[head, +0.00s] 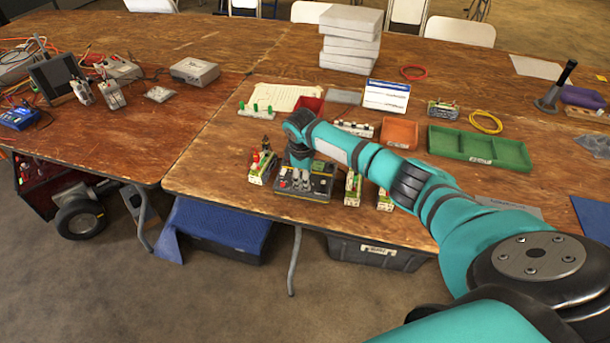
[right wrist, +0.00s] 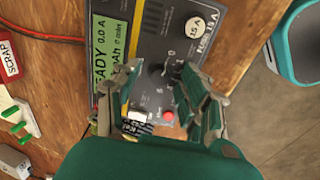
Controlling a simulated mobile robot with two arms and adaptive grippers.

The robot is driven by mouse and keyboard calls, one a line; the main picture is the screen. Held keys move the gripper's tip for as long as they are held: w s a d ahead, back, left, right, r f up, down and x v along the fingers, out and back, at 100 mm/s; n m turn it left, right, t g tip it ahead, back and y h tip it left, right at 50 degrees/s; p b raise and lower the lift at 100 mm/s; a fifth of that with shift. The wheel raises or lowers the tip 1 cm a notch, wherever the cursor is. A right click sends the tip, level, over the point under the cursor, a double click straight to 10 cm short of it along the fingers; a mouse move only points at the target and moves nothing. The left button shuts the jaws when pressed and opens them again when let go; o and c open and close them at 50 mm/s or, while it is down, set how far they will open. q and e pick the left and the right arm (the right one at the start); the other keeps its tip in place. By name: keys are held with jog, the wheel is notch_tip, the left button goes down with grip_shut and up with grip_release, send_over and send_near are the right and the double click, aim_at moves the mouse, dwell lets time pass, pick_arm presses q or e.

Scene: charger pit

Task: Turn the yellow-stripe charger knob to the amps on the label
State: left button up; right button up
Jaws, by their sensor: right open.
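The charger (head: 319,186) is a dark box near the front edge of the right table. In the right wrist view, the charger (right wrist: 181,50) has a yellow stripe (right wrist: 127,85) beside a lit green display (right wrist: 103,50) that reads READY 0.0 A. Its black knob (right wrist: 157,76) lies between the fingers of my right gripper (right wrist: 163,92), which is open and above the panel. I cannot tell whether a finger touches the knob. My right gripper (head: 296,181) also shows in the head view. My left gripper is out of view.
A red button (right wrist: 167,116) sits by the knob. Battery packs (head: 262,167) (head: 353,189) stand on both sides of the charger. An orange tray (head: 399,133), a green tray (head: 480,148) and stacked grey boxes (head: 350,38) are farther back. The table's front edge is close.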

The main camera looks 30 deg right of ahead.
grip_shut()
jog(key=m+p, duration=0.3)
jog(key=shift+a+r, duration=0.1)
jog(key=shift+r, duration=0.1)
jog(key=m+p, duration=0.3)
jog(key=shift+m, duration=0.3)
jog(key=m+p, duration=0.3)
jog(key=m, duration=0.2)
jog(key=shift+f+m, duration=0.1)
jog(key=shift+m, duration=0.2)
jog(key=m+p, duration=0.1)
jog(key=m, duration=0.2)
jog(key=shift+m+p, duration=0.35)
jog(key=shift+m, duration=0.85)
jog(key=shift+w, duration=0.1)
